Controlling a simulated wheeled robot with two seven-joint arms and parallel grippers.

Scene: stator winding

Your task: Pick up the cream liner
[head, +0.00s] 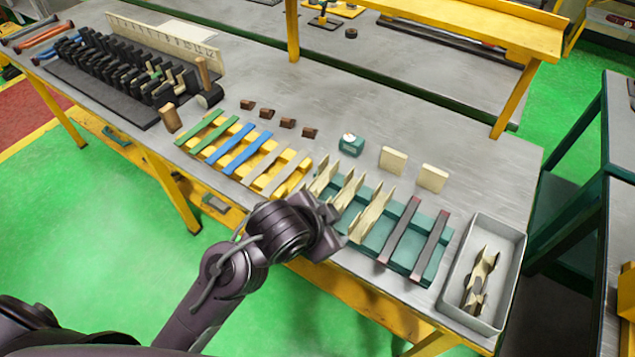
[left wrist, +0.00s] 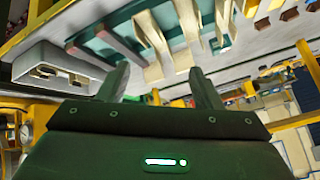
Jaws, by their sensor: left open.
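Several cream liners stand side by side in a teal rack (head: 402,265), the nearest to its dark strips being this cream liner (head: 371,214). In the left wrist view, cream liners (left wrist: 184,32) show beyond the fingers, in the teal rack (left wrist: 120,22). My left gripper (head: 335,222) is at the front edge of the rack, close to the liners; its wrist hides part of them in the head view. In the left wrist view its fingers (left wrist: 160,86) are apart with nothing between them. Whether it touches a liner cannot be told. My right gripper is not in view.
A yellow rack (head: 237,162) with green, blue and beige strips lies left of the liners. Cream blocks (head: 393,160) and a teal item (head: 351,144) stand behind. The table's front edge is close below.

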